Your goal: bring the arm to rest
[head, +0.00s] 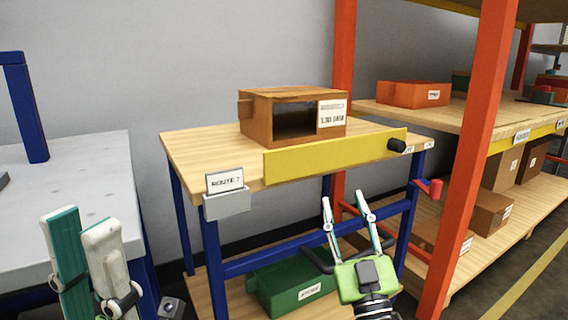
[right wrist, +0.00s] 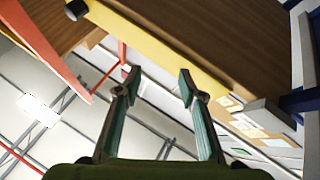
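My right gripper (head: 345,194) is in the lower middle of the head view, in front of the wooden workbench (head: 188,150) and below its top. Its two fingers stand apart with nothing between them. The right wrist view also shows this open gripper (right wrist: 158,78), with the underside of a wooden top and a yellow strip beyond the fingertips. My left gripper (head: 80,214) is at the lower left of the head view, fingers upward. A teal inner pad shows between its fingers, so they are apart, and nothing is seen between them.
An open cardboard box (head: 262,122) sits on the workbench behind a yellow front board (head: 330,158). A green crate (head: 280,292) is on its lower shelf. A grey table (head: 92,180) stands left. An orange upright (head: 470,170) and stocked shelves stand right.

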